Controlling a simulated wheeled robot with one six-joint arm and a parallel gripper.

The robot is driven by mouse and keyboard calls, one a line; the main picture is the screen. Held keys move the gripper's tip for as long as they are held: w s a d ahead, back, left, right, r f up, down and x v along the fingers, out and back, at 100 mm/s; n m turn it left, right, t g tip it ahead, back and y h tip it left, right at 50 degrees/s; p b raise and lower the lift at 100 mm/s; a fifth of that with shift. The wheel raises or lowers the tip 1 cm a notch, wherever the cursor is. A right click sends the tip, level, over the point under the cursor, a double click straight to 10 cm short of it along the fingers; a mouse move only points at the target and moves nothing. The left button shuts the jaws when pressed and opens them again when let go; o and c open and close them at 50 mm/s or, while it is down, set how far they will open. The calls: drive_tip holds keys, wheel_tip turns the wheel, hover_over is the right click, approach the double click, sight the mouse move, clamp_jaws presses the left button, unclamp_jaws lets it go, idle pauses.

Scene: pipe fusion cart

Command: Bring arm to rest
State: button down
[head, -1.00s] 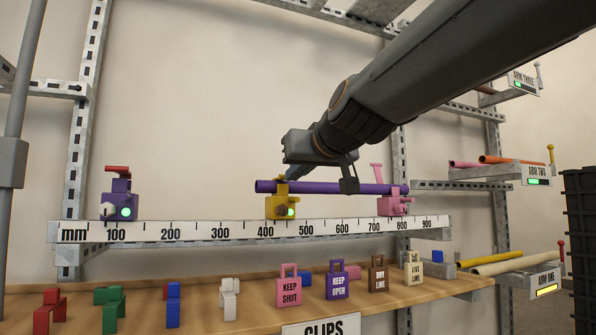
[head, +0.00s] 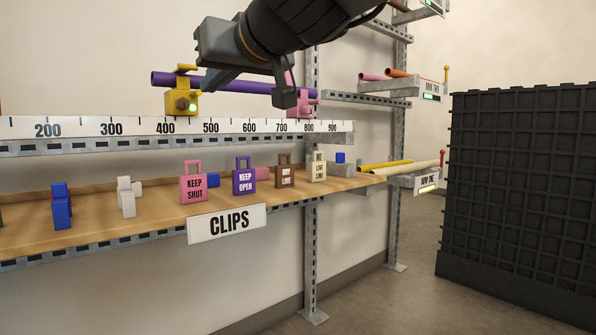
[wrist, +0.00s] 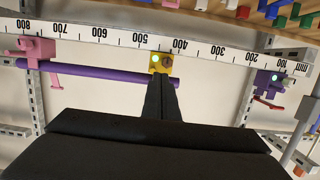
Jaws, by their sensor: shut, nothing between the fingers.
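The purple pipe (head: 222,84) lies level above the rail, through the yellow clamp (head: 183,101) and up to the pink clamp (head: 303,104). My gripper hides part of the pipe in the head view. The fingertips overlap the pipe and yellow clamp in the wrist view; I cannot tell the gap. The purple clamp (wrist: 268,82) shows only in the wrist view.
Below the rail, a wooden shelf (head: 150,208) carries several clips and tags above the CLIPS sign (head: 227,222). Pipe racks (head: 392,88) stand behind right. A tall black gridded block (head: 520,180) fills the right side. Floor shows between shelf and block.

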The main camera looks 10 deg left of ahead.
drive_tip(key=s+d+f+m+g+h+p, duration=0.1)
drive_tip(key=s+d+f+g+h+p, duration=0.25)
drive_tip(key=f, duration=0.85)
drive_tip(key=s+d+f+g+h, duration=0.15)
drive_tip(key=s+d+f, duration=0.35)
drive_tip(key=f, duration=0.7)
drive_tip(key=s+d+f+m+g+h+p, duration=0.2)
drive_tip(key=s+d+f+g+h, duration=0.3)
drive_tip(key=s+d+f, duration=0.95)
drive_tip(key=d+r+m+p, duration=0.2)
drive_tip(key=d+r+p, duration=0.4)
drive_tip(key=r+p, duration=0.3)
drive_tip(key=d+r+m+h+p, duration=0.1)
drive_tip(key=d+r+p, duration=0.6)
drive_tip(key=p, duration=0.9)
drive_tip(key=d+r+m+p, duration=0.3)
drive_tip(key=d+r+p, duration=0.3)
drive_tip(key=r+p, duration=0.7)
drive_tip(key=shift+s+d+m+h, duration=0.3)
drive_tip(key=shift+m+h, duration=0.1)
